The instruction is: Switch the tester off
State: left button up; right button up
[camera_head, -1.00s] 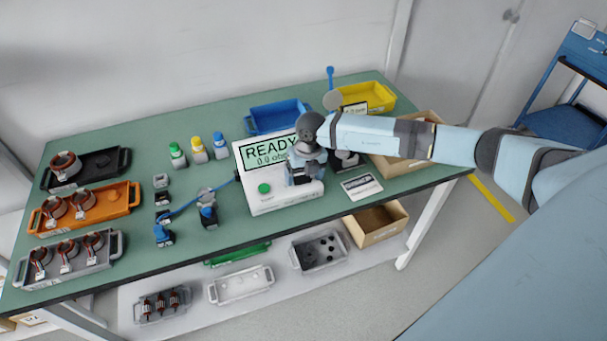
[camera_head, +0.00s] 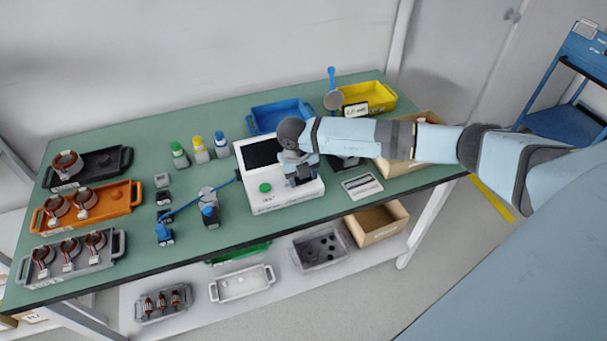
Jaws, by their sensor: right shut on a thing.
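The tester (camera_head: 278,203) is a white box on the green table. Its screen (camera_head: 262,154) is dark and blank, and a green button (camera_head: 265,187) is on its front left. My right gripper (camera_head: 304,181) is at the right part of the tester's front, pointing down. It is shut on a small part there that the gripper hides, so I cannot tell its shape. My left gripper is not in view.
A blue tray (camera_head: 251,124) and a yellow tray (camera_head: 380,94) stand behind the tester. Several small bottles (camera_head: 200,148) are to its left. Orange (camera_head: 126,192), black and grey trays with stators are at the far left. A card (camera_head: 362,186) lies to the right.

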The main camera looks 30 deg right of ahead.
jog(key=o, duration=0.9)
jog(key=shift+o, duration=0.2)
notch_tip(320, 180, up, 14)
jog(key=a+b, duration=0.1)
jog(key=shift+w+a+f, duration=0.15)
jog(key=shift+w+a, duration=0.1)
jog(key=shift+a, duration=0.15)
